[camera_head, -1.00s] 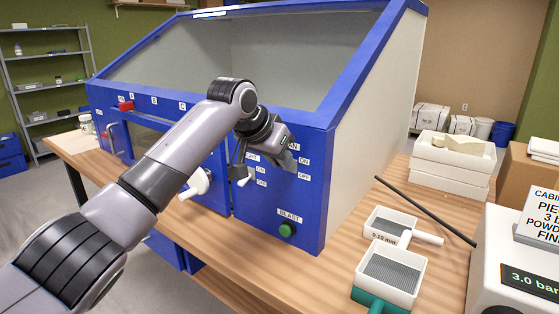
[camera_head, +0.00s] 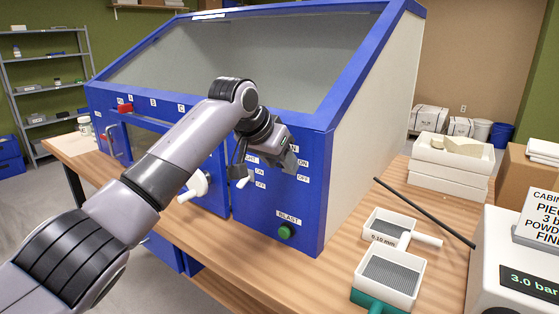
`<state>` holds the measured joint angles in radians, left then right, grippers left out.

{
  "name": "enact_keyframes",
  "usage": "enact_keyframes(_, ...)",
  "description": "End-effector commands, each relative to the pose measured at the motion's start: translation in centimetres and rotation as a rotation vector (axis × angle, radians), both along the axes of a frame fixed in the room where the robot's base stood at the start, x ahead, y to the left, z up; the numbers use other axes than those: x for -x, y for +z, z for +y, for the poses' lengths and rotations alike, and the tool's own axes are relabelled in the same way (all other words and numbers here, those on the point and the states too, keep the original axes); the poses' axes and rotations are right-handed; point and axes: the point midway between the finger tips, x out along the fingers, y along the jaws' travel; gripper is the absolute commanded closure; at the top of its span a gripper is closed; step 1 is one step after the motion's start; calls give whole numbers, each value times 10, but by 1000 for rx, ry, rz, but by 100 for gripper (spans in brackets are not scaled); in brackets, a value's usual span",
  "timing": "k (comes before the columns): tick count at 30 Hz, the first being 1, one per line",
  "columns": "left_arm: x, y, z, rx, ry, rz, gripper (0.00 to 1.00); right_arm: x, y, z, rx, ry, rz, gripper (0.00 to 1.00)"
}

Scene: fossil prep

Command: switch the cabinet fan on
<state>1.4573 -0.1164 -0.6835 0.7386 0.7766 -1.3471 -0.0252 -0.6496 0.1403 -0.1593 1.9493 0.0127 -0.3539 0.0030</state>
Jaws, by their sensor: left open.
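The blue cabinet (camera_head: 300,222) stands on the wooden bench. Its right front panel carries ON and OFF labels (camera_head: 303,170) under a partly covered label ending in N. The fan switch itself is hidden behind my left gripper (camera_head: 264,166). That gripper is open in front of the panel's upper part, just left of those labels; whether it touches the panel I cannot tell. A small pale lever (camera_head: 243,183) shows below the gripper, beside a second ON/OFF pair. My right gripper is not in view.
A green BLAST button (camera_head: 286,232) is lower on the panel. Sieves (camera_head: 392,268), a black rod (camera_head: 425,212), white trays (camera_head: 450,180) and a 3.0 bar unit (camera_head: 490,250) lie to the right.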

Motion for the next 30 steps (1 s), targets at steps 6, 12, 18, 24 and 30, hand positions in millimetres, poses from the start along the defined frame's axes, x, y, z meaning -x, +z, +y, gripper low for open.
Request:
enact_keyframes(6, 6, 9, 5, 1, -2, -4, 55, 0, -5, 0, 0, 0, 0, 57)
enact_keyframes(12, 20, 31, 15, 1, -1, -4, 55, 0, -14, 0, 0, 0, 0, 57)
enact_keyframes(18, 33, 50, 24, 1, 0, -2, 55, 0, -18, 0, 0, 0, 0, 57)
enact_keyframes(24, 37, 56, 26, 0, 0, 0, 55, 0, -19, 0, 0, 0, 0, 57)
enact_keyframes(30, 36, 55, 26, 0, -1, 1, 55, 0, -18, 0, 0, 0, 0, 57)
